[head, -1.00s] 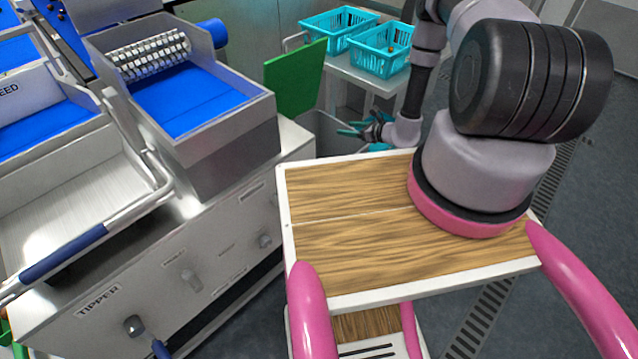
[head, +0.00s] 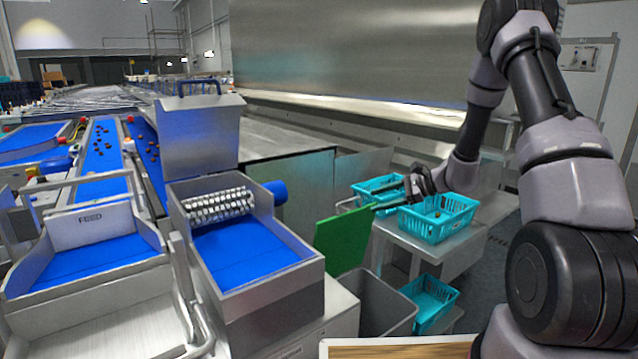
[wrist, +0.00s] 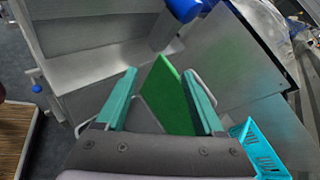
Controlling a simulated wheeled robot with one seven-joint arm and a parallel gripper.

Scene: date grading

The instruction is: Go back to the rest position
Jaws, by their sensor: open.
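My gripper (head: 374,199) is open and empty, its teal fingers pointing left in the head view. It appears in front of or above the gap between two teal baskets, near the top of a green panel (head: 342,241). In the wrist view the two teal fingers of my gripper (wrist: 159,72) are spread apart, with the green panel (wrist: 172,98) showing between and beyond them. Nothing is held. My arm reaches out from the right side of the head view.
The front teal basket (head: 438,235), holding a small brown item, and the rear basket (head: 362,190) stand on a metal stand (head: 448,254). Another basket (head: 432,318) is lower down. A grey bin (head: 385,302) and a machine with a blue belt (head: 243,254) are to the left.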

